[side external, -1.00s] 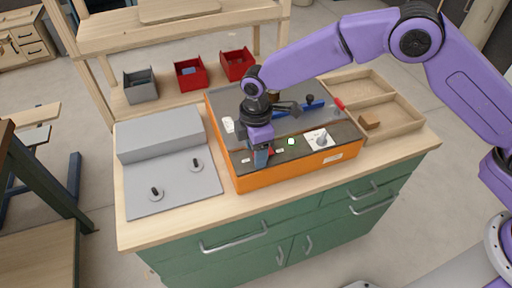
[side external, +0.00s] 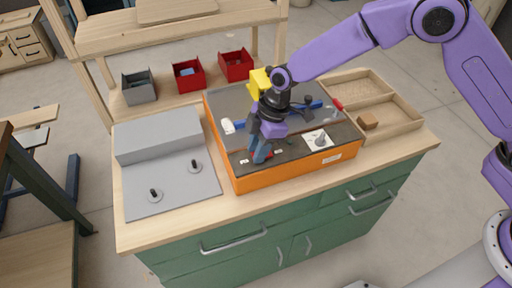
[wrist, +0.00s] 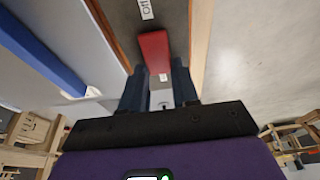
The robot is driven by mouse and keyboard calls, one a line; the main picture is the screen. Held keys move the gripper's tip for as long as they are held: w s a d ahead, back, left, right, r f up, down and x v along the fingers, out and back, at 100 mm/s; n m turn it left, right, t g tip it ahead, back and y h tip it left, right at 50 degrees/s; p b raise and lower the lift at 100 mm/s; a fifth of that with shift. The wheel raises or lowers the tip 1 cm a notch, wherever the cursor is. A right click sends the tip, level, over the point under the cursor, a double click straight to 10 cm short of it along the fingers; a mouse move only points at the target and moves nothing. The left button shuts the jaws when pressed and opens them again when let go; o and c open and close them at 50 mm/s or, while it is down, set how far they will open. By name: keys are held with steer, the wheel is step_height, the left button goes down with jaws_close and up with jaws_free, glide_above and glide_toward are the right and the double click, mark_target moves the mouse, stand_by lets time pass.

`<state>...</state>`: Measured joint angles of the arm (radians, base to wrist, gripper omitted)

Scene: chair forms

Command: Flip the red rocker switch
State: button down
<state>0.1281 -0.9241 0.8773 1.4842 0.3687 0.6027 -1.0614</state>
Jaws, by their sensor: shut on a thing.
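The red rocker switch (wrist: 153,50) is on the dark top panel of the orange console, beside a label reading "Off" (wrist: 146,9). A second white label is at its near end. My gripper (side external: 259,158) is tilted over the front left of the panel, with its fingertips down at the switch.
The orange console (side external: 290,175) also bears a white plate with a lever (side external: 318,140) and a blue bar. A grey panel with two knobs (side external: 175,185) lies to the left. A wooden tray (side external: 390,103) is at the right, and small bins stand behind.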

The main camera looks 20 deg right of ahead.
steer(key=shift+y, duration=0.4)
steer(key=c, duration=0.8)
jaws_free()
steer(key=shift+c, duration=0.2)
steer(key=shift+d, duration=0.1)
steer(key=shift+r, duration=0.15)
steer(key=v, duration=1.7)
steer(key=shift+s+r, duration=0.1)
steer(key=s+d+f+m+h, duration=0.1)
steer(key=s+d+m+h, duration=0.2)
steer(key=s+d, duration=2.1)
steer(key=s+m, duration=0.2)
steer(key=s, duration=0.2)
steer(key=shift+d+f+h, duration=0.25)
steer(key=shift+f+h, duration=0.05)
steer(key=shift+h, duration=0.1)
